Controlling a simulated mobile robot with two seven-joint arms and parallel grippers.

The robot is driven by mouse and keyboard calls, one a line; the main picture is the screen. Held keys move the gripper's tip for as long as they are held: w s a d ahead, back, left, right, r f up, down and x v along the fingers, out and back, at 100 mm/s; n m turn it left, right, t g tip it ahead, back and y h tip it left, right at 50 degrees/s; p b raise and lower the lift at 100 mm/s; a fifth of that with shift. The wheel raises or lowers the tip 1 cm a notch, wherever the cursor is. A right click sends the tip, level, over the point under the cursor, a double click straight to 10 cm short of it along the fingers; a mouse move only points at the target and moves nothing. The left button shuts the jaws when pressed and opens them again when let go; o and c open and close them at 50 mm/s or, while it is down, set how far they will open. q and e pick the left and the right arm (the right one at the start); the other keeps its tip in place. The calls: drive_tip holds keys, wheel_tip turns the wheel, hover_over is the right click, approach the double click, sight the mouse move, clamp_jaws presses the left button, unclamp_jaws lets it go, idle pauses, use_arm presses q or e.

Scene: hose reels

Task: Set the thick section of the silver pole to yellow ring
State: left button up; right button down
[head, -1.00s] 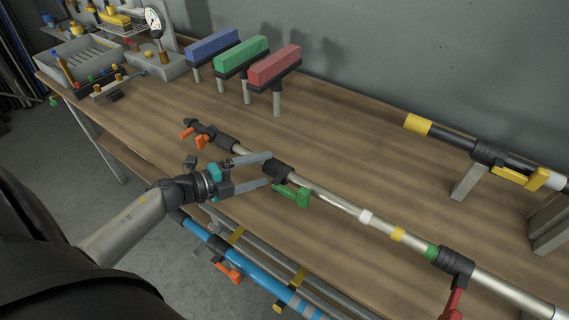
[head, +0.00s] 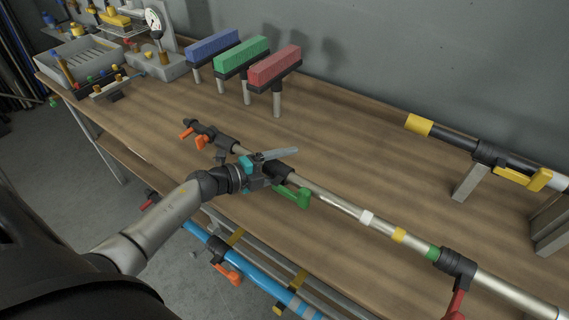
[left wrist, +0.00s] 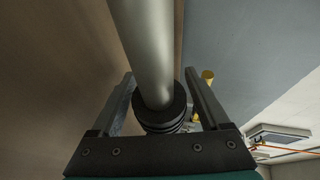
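The silver pole (head: 335,201) runs diagonally over the wooden bench, with a white ring (head: 366,217), a yellow ring (head: 398,235) and a green ring (head: 433,252) on it. A black collar with a green lever (head: 292,195) sits left of the white ring; a black collar (head: 457,263) with a red lever (head: 457,303) sits right of the green ring. My left gripper (head: 281,156) is at the green-lever collar and partly hides it. In the left wrist view its open fingers stand either side of the pole (left wrist: 146,45) and black collar (left wrist: 160,108), with gaps showing. My right gripper is not in view.
Blue (head: 212,45), green (head: 241,55) and red (head: 275,66) blocks stand on posts behind. A black pole with a yellow end (head: 418,125) rests on supports at right. A blue pole (head: 258,272) lies lower, in front. The bench middle behind the silver pole is bare.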

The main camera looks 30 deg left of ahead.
use_arm(q)
clamp_jaws()
idle(0.4)
idle(0.4)
